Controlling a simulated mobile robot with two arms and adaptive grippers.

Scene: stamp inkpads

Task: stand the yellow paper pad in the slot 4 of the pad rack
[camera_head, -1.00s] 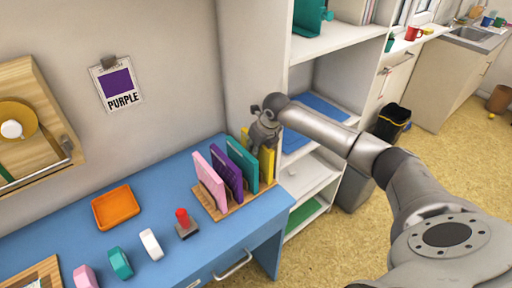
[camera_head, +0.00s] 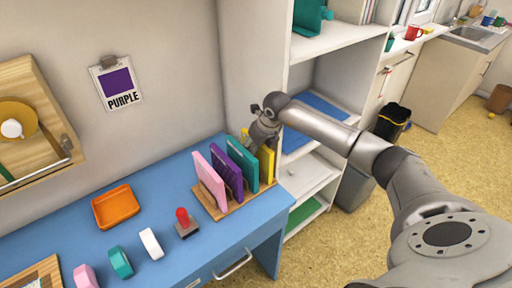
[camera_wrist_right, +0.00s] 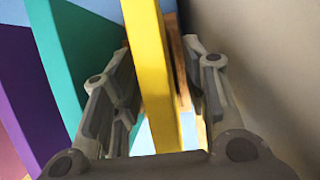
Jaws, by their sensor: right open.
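The yellow paper pad (camera_head: 266,164) stands upright at the right end of the wooden pad rack (camera_head: 235,203), beside the teal pad (camera_head: 243,165). My right gripper (camera_head: 256,141) is over the top of the yellow pad, partly covering it. In the right wrist view the yellow pad (camera_wrist_right: 150,75) stands between the two fingers of the open right gripper (camera_wrist_right: 157,52), with a gap on each side. The pad's lower end is partly hidden there. A purple pad (camera_head: 227,172) and a pink pad (camera_head: 209,181) stand further left in the rack. My left gripper is out of view.
A red-handled stamp (camera_head: 186,225), an orange tray (camera_head: 115,207) and white, teal and pink blocks are on the blue desk (camera_head: 160,182). A white shelf unit (camera_head: 290,80) rises close to the rack's right. A purple card (camera_head: 117,83) hangs on the wall.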

